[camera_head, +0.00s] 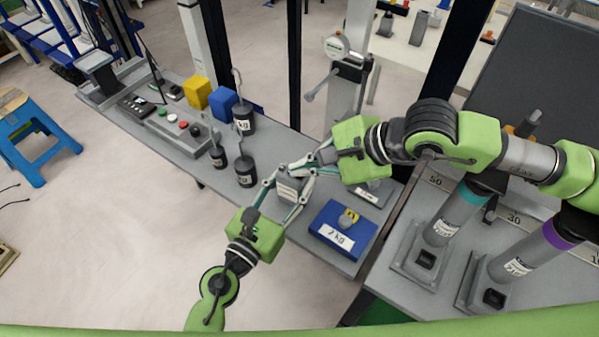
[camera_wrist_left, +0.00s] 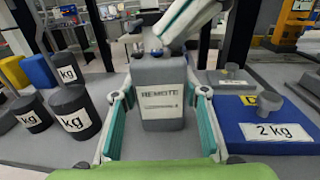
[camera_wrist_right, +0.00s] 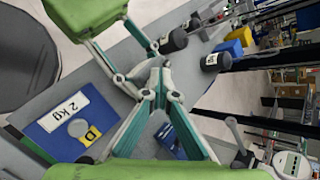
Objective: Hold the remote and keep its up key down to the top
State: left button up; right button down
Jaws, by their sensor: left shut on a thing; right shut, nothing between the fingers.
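The remote (camera_head: 289,189) is a grey block held upright above the table's near edge. In the left wrist view its face (camera_wrist_left: 160,88) carries a white label reading REMOTE. My left gripper (camera_wrist_left: 158,103) is shut on it, with a green-padded finger on each side. My right gripper (camera_head: 287,169) is shut and empty, with its fingertips at the top of the remote. In the right wrist view its closed tips (camera_wrist_right: 160,75) meet in the middle. The up key is hidden, and I cannot tell whether it is pressed.
A blue 2 kg block (camera_head: 343,230) lies right of the remote. Dark kg weights (camera_head: 245,170) stand to its left, with blue (camera_head: 223,103) and yellow (camera_head: 196,92) blocks behind. A dial gauge stand (camera_head: 337,46) rises behind. Tilted cylinders (camera_head: 447,220) stand on the right table.

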jog(key=shift+s+a+f, duration=0.1)
jog(key=shift+s+f, duration=0.2)
jog(key=shift+f, duration=0.2)
jog(key=shift+d+r, duration=0.3)
jog(key=shift+r, duration=0.4)
jog(key=shift+w, duration=0.1)
jog(key=shift+w+d+r, duration=0.1)
jog(key=shift+d+r, duration=0.05)
jog(key=shift+r, duration=1.2)
jog(key=shift+w+d+r, duration=0.1)
jog(key=shift+d+r, duration=0.05)
jog(key=shift+r, duration=1.2)
jog(key=shift+r, duration=0.1)
jog(key=r, duration=0.4)
jog(key=shift+a+r, duration=0.1)
jog(key=shift+a, duration=0.15)
